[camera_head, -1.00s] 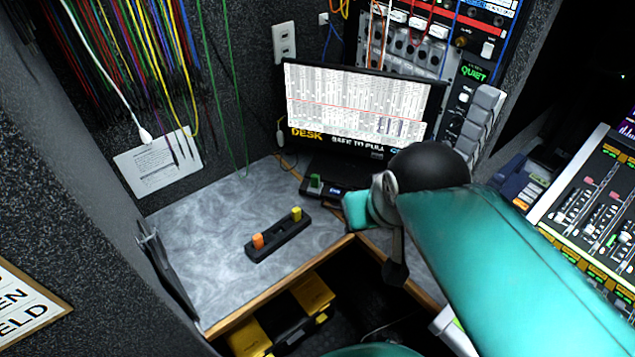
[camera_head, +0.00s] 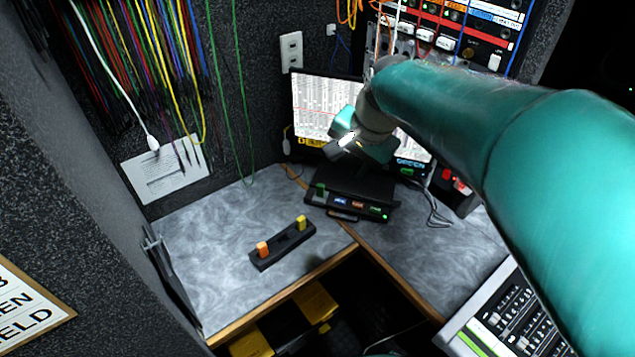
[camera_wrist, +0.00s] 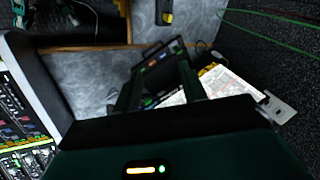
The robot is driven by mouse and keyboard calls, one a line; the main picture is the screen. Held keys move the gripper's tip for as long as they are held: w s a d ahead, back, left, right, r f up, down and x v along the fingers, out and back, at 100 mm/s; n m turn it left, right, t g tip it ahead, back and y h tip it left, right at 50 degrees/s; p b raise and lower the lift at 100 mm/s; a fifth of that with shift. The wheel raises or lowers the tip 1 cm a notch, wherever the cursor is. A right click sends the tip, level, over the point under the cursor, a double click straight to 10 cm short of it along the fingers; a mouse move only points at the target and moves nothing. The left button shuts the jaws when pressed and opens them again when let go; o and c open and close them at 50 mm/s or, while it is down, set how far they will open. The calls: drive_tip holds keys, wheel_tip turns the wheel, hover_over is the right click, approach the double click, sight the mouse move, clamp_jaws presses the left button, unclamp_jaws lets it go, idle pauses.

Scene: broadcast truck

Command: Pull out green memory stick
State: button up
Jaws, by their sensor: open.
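The green memory stick (camera_head: 320,190) stands upright at the left end of a black dock (camera_head: 346,213) on the desk, in the head view. The dock has small blue, orange and green labels along its front. It also shows in the wrist view (camera_wrist: 158,58), where I cannot clearly pick out the stick. My gripper (camera_head: 342,146) is open and empty, above and behind the dock, in front of the monitor. In the wrist view its two dark fingers (camera_wrist: 160,75) point towards the dock, apart from each other.
A black holder (camera_head: 285,247) with an orange stick (camera_head: 262,248) and a yellow stick (camera_head: 301,223) lies on the grey desk (camera_head: 210,240) to the left. The monitor (camera_head: 318,105) stands behind the dock. Cables hang at the left wall. A mixing console (camera_head: 510,320) is at lower right.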

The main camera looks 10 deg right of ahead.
drive_tip(key=w+d+f+m+g+y, duration=0.1)
drive_tip(key=w+f+m, duration=0.3)
drive_tip(key=w, duration=0.3)
drive_tip(key=w+d+f+m, duration=0.1)
drive_tip(key=w+f+m, duration=0.3)
drive_tip(key=w, duration=0.3)
drive_tip(key=m+y, duration=0.1)
drive_tip(key=m, duration=0.6)
approach(322, 185)
drive_tip(key=shift+g, duration=0.3)
drive_tip(key=x, duration=1.1)
drive_tip(key=shift+w, duration=0.25)
drive_tip(key=shift+r, duration=0.1)
clamp_jaws()
